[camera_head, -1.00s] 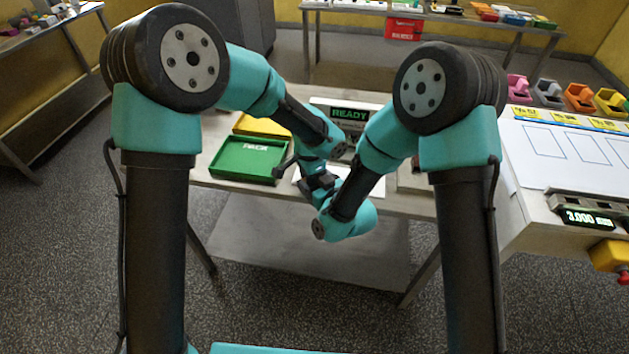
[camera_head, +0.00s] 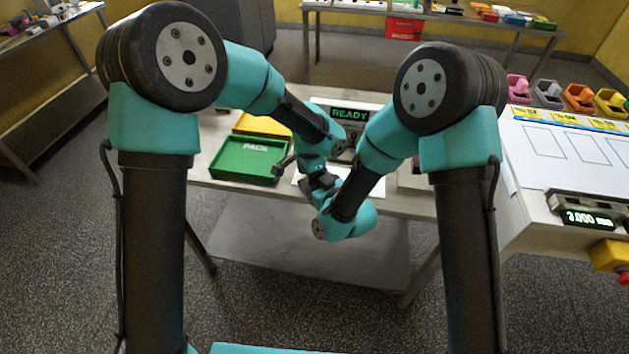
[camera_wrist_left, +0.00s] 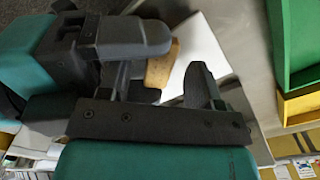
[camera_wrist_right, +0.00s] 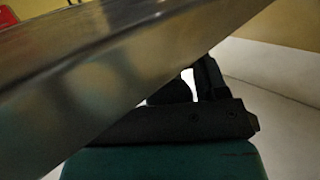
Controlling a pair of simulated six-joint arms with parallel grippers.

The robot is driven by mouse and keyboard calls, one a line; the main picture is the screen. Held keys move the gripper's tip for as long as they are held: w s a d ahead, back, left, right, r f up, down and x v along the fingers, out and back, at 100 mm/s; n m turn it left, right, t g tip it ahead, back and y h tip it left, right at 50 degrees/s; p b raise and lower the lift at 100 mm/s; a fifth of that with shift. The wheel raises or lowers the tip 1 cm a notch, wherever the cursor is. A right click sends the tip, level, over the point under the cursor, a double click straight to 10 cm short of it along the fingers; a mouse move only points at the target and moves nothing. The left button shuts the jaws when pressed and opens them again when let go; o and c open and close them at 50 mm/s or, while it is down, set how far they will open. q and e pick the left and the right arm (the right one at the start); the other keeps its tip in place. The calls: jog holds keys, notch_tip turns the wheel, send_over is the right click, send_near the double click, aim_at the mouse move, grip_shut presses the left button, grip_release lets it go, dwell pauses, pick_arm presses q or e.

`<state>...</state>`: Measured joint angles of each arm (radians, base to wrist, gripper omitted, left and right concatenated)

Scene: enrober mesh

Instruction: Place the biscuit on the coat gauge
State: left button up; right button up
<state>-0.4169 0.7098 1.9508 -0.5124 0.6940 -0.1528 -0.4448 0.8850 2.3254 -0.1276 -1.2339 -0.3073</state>
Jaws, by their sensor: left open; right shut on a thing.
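The biscuit (camera_wrist_left: 161,67) is a tan slab in the left wrist view, partly hidden by the dark gripper parts. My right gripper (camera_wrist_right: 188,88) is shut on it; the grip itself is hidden. My left gripper (camera_head: 320,186) is open close to the biscuit, and its fingers also show in the left wrist view (camera_wrist_left: 165,84). In the head view my forearms hide the biscuit and the right gripper. A gauge with a green millimetre readout (camera_head: 590,218), seemingly the coat gauge, sits on the right table's front edge.
A green PACK tray (camera_head: 246,172) and a yellow tray (camera_head: 262,125) stand left of my grippers. A READY display (camera_head: 350,114) is behind them. A steel surface (camera_wrist_right: 90,75) fills much of the right wrist view. Coloured holders (camera_head: 580,97) line the right table.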

pick_arm(q)
notch_tip(320, 180, up, 11)
jog(key=shift+r, duration=0.15)
dwell(0.5)
jog(key=s+a+f+n+g, duration=0.1)
jog(key=s+a+f, duration=0.2)
jog(key=a+f, duration=0.2)
jog(key=s+a+f+n, duration=0.1)
jog(key=s+a+f, duration=0.2)
jog(key=a+f, duration=0.15)
jog(key=s+a+f+n+h, duration=0.1)
jog(key=s+a+f+n, duration=0.1)
jog(key=s+f, duration=0.3)
jog(key=s+a+f+n+t+h, duration=0.1)
jog(key=s+a+f+n, duration=0.2)
jog(key=f, duration=0.8)
jog(key=s+a+f+n+h, duration=0.1)
jog(key=s+a+f+n, duration=0.1)
jog(key=s+f+n, duration=0.4)
notch_tip(320, 180, down, 3)
jog(key=shift+s+a+r+t+h, duration=0.15)
jog(key=shift+s+t+h, duration=0.25)
jog(key=shift+s, duration=0.4)
